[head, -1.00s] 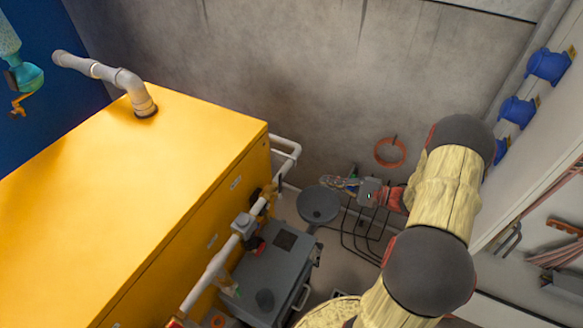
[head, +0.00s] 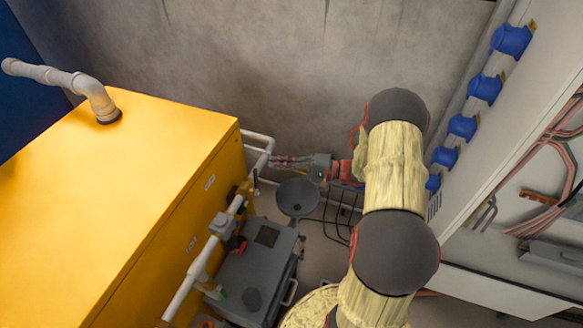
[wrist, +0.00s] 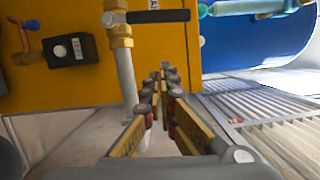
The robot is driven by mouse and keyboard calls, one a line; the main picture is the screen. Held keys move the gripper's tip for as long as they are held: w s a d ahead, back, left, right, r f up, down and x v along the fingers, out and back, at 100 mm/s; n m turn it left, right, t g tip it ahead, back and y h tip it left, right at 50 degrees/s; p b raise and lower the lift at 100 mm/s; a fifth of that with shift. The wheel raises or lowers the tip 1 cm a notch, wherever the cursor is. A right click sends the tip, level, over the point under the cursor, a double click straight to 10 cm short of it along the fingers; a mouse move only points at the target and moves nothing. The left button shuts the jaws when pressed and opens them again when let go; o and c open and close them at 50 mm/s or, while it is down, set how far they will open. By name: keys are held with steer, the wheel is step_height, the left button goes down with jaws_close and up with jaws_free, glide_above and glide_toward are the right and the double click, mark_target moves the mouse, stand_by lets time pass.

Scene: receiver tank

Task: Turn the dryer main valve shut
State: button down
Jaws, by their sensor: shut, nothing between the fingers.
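A brass valve (wrist: 118,22) with a black lever (wrist: 158,16) sits on a grey upright pipe against the yellow cabinet in the wrist view. The lever points right, across the pipe. A label is partly visible above it; I cannot read which valve this is. My gripper (wrist: 161,76) is shut and empty. Its fingertips appear below the lever and right of the pipe, apart from the lever in the picture. In the head view my gripper (head: 273,161) is beside the pipe (head: 262,142) at the yellow cabinet's far end; the valve is not clear there.
The yellow cabinet (head: 120,200) fills the left side. A grey funnel (head: 297,197) and a grey box (head: 255,275) stand near my arm. A grated floor (wrist: 255,100) is at right.

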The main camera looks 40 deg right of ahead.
mark_target(256, 183)
steer(key=shift+s+a+r+b, duration=0.1)
steer(key=shift+s+a, duration=0.2)
steer(key=shift+a, duration=0.4)
steer(key=shift+s+a+b, duration=0.15)
steer(key=shift+s+a, duration=0.1)
steer(key=shift+a, duration=0.4)
steer(key=shift+s+a+r+b, duration=0.1)
steer(key=shift+s+a, duration=0.2)
steer(key=shift+a, duration=0.4)
steer(key=shift+s+a+r+n, duration=0.15)
steer(key=shift+s+a+n, duration=0.25)
steer(key=shift+a+n, duration=0.2)
